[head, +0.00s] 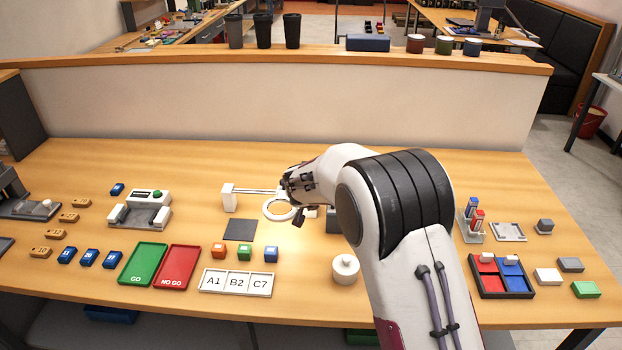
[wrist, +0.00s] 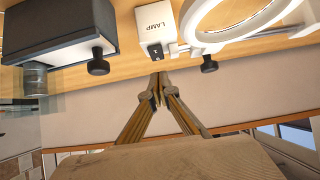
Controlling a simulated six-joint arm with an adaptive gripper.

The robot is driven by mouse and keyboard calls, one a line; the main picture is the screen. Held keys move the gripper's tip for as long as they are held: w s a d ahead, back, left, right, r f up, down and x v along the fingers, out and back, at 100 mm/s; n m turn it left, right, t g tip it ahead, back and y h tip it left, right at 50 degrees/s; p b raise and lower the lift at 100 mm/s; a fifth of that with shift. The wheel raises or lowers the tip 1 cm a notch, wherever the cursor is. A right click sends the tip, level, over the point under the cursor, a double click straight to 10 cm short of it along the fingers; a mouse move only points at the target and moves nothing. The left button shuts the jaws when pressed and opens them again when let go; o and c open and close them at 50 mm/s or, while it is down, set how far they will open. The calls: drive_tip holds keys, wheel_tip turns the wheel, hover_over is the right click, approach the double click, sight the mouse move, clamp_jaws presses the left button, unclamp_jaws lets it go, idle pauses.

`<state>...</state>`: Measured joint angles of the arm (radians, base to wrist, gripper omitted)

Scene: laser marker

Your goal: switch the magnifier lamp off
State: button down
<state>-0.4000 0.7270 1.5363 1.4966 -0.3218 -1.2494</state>
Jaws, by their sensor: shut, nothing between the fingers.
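The magnifier lamp's white ring (head: 279,208) is in the middle of the table in the head view, with its white post (head: 229,198) to the left. The ring (wrist: 238,18) also shows in the wrist view and looks bright white. A white box marked LAMP (wrist: 154,22) sits beside it, with a small dark switch (wrist: 156,51) on its near face. My gripper (wrist: 157,82) is shut and empty, its tips just below the switch in the wrist view. I cannot tell whether they touch it. In the head view my arm partly hides this area.
A dark square mat (head: 239,230), coloured blocks (head: 244,252) and a white lidded pot (head: 345,269) lie in front. A low partition (head: 180,100) runs behind the table.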

drive_tip(key=shift+w+f, duration=0.15)
drive_tip(key=shift+f, duration=1)
drive_tip(key=shift+f, duration=0.15)
drive_tip(key=shift+w+f, duration=0.15)
drive_tip(key=shift+w, duration=0.15)
drive_tip(key=shift+w+r, duration=0.3)
drive_tip(key=shift+w, duration=0.25)
drive_tip(key=shift+w+r, duration=0.1)
drive_tip(key=shift+r, duration=0.15)
drive_tip(key=shift+w+r, duration=0.15)
drive_tip(key=shift+r, duration=0.8)
drive_tip(key=shift+w+r, duration=0.1)
drive_tip(key=shift+r, duration=0.8)
drive_tip(key=s+r, duration=0.6)
drive_tip(key=r, duration=0.2)
